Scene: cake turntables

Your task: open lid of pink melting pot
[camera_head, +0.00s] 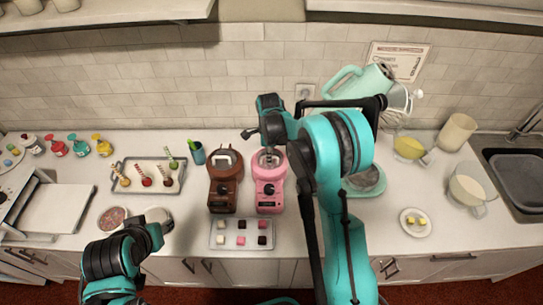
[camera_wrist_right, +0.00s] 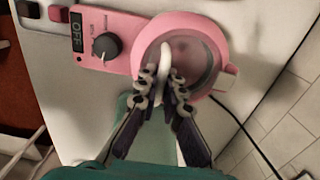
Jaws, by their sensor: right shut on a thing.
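The pink melting pot (camera_head: 269,190) stands on the counter, just right of a brown melting pot (camera_head: 224,190). In the right wrist view, its pink body (camera_wrist_right: 125,28) shows a black knob and an OFF display. Its round lid (camera_wrist_right: 205,55) has a clear middle and a white handle (camera_wrist_right: 165,58). My right gripper (camera_wrist_right: 165,80) is shut on this handle, its two fingers on either side. I cannot tell whether the lid is raised. In the head view, my right gripper (camera_head: 268,150) is over the pink pot. My left gripper (camera_head: 150,232) is low at the left; its fingers are unclear.
A tray of small cubes (camera_head: 241,243) lies in front of the pots. A tray of treats on sticks (camera_head: 133,186) and a blue cup (camera_head: 198,155) are to the left. A mint stand mixer (camera_head: 365,82) stands right, behind my right arm. Bowls and a sink are farther right.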

